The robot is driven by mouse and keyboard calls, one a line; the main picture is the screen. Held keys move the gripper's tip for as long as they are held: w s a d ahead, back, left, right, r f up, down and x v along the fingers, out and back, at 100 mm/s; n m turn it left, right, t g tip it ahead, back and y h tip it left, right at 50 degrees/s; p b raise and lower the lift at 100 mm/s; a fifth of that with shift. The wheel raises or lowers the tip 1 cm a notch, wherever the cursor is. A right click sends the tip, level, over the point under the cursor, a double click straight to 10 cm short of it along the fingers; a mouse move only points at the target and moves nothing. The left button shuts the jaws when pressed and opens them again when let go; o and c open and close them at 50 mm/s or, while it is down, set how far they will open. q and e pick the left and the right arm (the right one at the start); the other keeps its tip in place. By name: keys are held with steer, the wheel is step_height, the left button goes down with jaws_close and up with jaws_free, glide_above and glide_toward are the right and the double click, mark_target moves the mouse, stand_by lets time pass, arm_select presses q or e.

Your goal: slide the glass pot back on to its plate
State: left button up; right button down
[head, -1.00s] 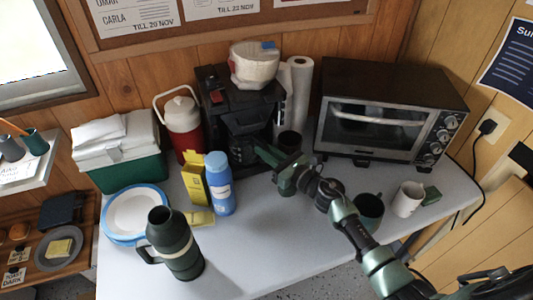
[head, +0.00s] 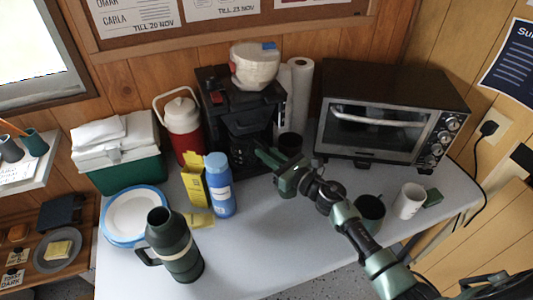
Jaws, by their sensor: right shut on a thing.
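The black coffee maker (head: 212,100) stands at the back of the table, in the middle of the head view. The glass pot (head: 246,152) shows as a dark shape low in its front, under the brew basket; its outline is hard to make out. My right gripper (head: 263,156) reaches in from the right at the pot's right side. It is shut on the pot, seemingly by the handle, though the fingertips are hard to see against the dark machine. The plate under the pot is hidden. My left gripper is not in view.
A blue bottle (head: 219,186) and yellow box (head: 193,178) stand just left of the coffee maker. A paper towel roll (head: 300,92) and toaster oven (head: 388,112) are to its right. A dark mug (head: 370,210) and white mug (head: 409,201) stand near my right arm. The table's front middle is clear.

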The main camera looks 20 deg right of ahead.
steer(key=c, duration=1.3)
jaws_free()
steer(key=shift+f, duration=0.1)
steer(key=shift+s, duration=0.1)
